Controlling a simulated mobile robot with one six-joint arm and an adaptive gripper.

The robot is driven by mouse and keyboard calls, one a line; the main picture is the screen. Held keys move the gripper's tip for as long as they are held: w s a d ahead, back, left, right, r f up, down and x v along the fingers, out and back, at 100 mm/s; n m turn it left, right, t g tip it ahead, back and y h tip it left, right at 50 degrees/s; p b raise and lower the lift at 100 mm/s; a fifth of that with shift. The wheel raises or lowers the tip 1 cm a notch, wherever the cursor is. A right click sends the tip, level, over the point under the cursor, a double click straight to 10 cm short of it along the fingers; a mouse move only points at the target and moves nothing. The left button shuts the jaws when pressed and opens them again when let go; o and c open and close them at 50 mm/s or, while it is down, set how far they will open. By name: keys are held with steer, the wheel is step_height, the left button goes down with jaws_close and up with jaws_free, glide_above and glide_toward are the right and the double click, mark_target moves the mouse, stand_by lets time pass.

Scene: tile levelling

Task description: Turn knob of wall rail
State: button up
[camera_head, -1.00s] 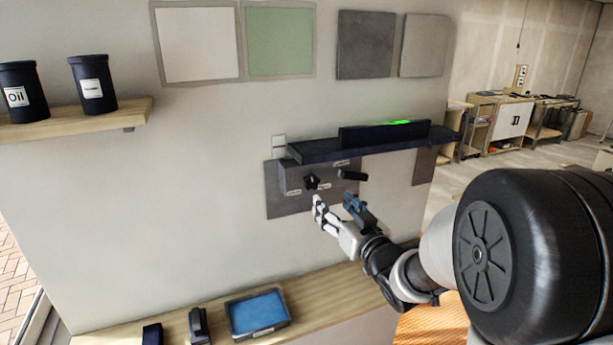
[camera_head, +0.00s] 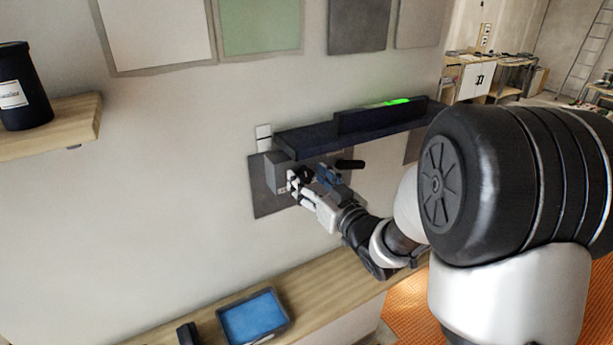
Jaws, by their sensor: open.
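The dark wall rail (camera_head: 312,139) runs along the wall, with a grey box (camera_head: 271,170) under its left end. A black knob (camera_head: 306,174) is on the front of this box, partly hidden by my gripper. My gripper (camera_head: 310,178) is open, with its white finger to the left of the knob and its blue-grey finger to the right. I cannot tell whether the fingers touch the knob. A black handle (camera_head: 349,164) sticks out to the right of the knob, close to the blue-grey finger.
A black level with a green light (camera_head: 380,114) lies on the rail. Below, a wooden shelf (camera_head: 325,288) holds a blue tray (camera_head: 253,316). Another shelf at left carries a dark jar (camera_head: 20,88). Tile samples (camera_head: 260,27) hang above.

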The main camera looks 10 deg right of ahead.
steer(key=shift+s, duration=0.1)
steer(key=c, duration=1.1)
steer(key=shift+o, duration=0.2)
steer(key=shift+n+b, duration=0.4)
steer(key=shift+b, duration=0.4)
steer(key=n+b, duration=0.1)
steer(key=b, duration=0.2)
steer(key=n+b, duration=0.2)
steer(key=shift+f+n+b, duration=0.2)
steer(key=shift+n+b, duration=0.1)
steer(key=shift+b, duration=0.1)
steer(key=n+b, duration=0.3)
steer(key=b, duration=0.1)
steer(key=shift+a+r+n+b, duration=0.1)
steer(key=shift+r+n+b, duration=0.05)
steer(key=shift+n+b, duration=0.25)
steer(key=shift+r, duration=0.1)
steer(key=o, duration=1.1)
steer(key=shift+c, duration=0.2)
